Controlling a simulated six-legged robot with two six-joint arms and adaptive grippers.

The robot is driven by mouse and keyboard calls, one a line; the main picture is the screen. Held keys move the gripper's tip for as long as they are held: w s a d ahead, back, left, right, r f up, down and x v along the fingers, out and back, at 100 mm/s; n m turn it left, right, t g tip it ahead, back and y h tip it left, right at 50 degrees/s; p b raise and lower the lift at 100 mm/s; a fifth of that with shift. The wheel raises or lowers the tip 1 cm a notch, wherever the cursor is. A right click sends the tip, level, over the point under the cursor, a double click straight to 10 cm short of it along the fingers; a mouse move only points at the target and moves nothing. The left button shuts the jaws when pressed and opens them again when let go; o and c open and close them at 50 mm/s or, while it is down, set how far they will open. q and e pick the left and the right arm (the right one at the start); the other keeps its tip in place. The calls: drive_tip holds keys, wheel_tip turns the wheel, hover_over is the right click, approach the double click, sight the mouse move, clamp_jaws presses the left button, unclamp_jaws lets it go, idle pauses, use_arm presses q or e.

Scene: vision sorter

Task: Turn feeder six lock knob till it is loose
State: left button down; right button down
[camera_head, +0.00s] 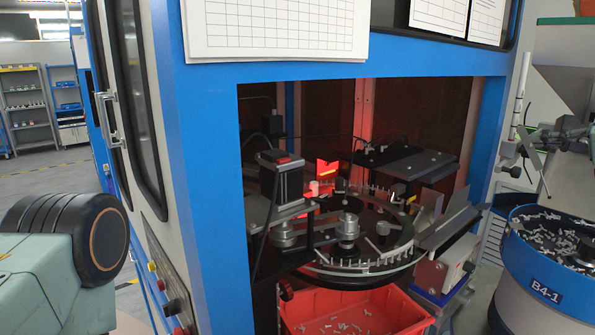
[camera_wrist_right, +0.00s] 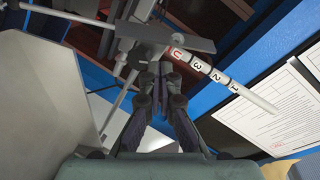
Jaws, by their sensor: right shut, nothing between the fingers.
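A white rod marked with numbers (camera_wrist_right: 215,73) runs through a dark clamp with bar-like handles (camera_wrist_right: 150,35) in the right wrist view. I cannot tell which handle is the lock knob, and I see no label for feeder six. In the head view the rod (camera_head: 521,88) stands upright beside the blue frame, with the clamp (camera_head: 509,150) low on it. My right gripper (camera_wrist_right: 161,72) is shut and empty, its fingertips close to the clamp; contact is unclear. In the head view this gripper (camera_head: 547,134) is small, coming from the right edge. My left gripper is not in view.
A blue bowl feeder marked B4-1 (camera_head: 545,292) holds many small parts at lower right. The blue cabinet frame (camera_head: 205,190) encloses a round glass turntable (camera_head: 365,268) above a red bin (camera_head: 300,318). Paper sheets (camera_wrist_right: 283,115) hang close to the rod in the wrist view.

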drive_tip(key=shift+s+f+b, duration=0.1)
drive_tip(key=shift+f+b, duration=0.3)
drive_tip(key=shift+f, duration=0.15)
drive_tip(key=shift+a, duration=0.1)
idle(0.5)
drive_tip(key=shift+s+a+f+b, duration=0.1)
drive_tip(key=shift+b, duration=0.45)
drive_tip(key=shift+s+a+f+b, duration=0.35)
drive_tip(key=shift+a+f+b, duration=0.1)
drive_tip(key=shift+b, duration=1)
drive_tip(key=shift+s+a+r+b, duration=0.1)
drive_tip(key=shift+a+r+b, duration=0.05)
drive_tip(key=shift+r+b, duration=0.15)
